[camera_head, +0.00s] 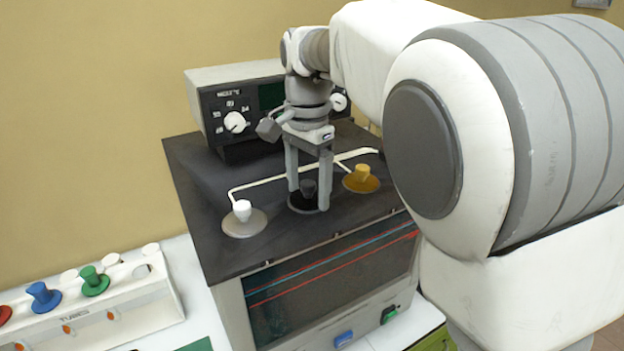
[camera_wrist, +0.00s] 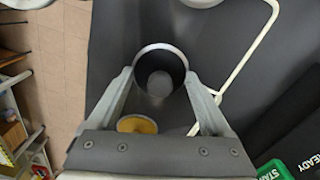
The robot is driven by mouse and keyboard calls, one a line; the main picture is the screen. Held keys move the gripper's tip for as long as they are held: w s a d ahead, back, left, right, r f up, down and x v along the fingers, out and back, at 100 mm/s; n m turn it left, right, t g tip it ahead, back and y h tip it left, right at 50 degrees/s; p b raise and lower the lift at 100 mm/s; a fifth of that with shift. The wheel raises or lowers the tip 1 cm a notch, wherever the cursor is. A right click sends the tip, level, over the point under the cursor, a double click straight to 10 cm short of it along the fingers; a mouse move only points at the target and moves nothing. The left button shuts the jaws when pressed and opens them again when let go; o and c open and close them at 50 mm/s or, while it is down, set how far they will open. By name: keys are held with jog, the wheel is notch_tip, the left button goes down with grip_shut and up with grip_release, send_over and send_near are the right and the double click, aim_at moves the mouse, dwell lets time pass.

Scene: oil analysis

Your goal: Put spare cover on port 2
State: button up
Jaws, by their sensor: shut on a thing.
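A black cover (camera_head: 309,187) with a dark knob is at the middle port on the dark machine top, between a white cover (camera_head: 242,211) and a yellow cover (camera_head: 361,175). My gripper (camera_head: 309,199) points down over it, one finger on each side, shut on it. In the wrist view the black cover (camera_wrist: 161,84) shows as a dark disc with a grey round knob top, between the fingertips of my gripper (camera_wrist: 160,76). I cannot tell whether its underside touches the machine. The yellow cover (camera_wrist: 137,125) shows behind the fingers there.
The machine (camera_head: 232,250) has a glass front with coloured tubes. A control box (camera_head: 235,105) with dials stands behind the ports. White pipes (camera_head: 268,181) run across the top. At lower left, a white rack (camera_head: 125,287) holds a blue cover (camera_head: 43,297), a green cover (camera_head: 94,281) and a red one.

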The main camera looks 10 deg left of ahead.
jog(key=o, duration=1.2)
jog(key=shift+r, duration=0.1)
notch_tip(320, 180, up, 17)
jog(key=shift+r+p, duration=0.15)
jog(key=shift+p, duration=0.95)
jog(key=s+d+f+n+t+y+b, duration=0.1)
jog(key=s+d+f+n+b, duration=0.15)
jog(key=d, duration=0.65)
jog(key=s+d+f+n+t+b, duration=0.1)
jog(key=s+d+f, duration=0.3)
jog(key=s+f, duration=0.2)
jog(key=s+d+f+n+t+b, duration=0.1)
jog(key=s+d+f+n+t, duration=0.1)
jog(key=s+d+f, duration=0.2)
jog(key=s+d+f+n+t+h+b, duration=0.1)
jog(key=s+d+f, duration=0.3)
jog(key=s+f, duration=0.4)
jog(key=shift+d+f+n+t+b, duration=0.2)
jog(key=shift+f+n, duration=0.1)
jog(key=shift+f, duration=0.4)
jog(key=shift+d+f+n+t+b, duration=0.15)
jog(key=shift+f+n+b, duration=0.1)
jog(key=shift+f, duration=0.45)
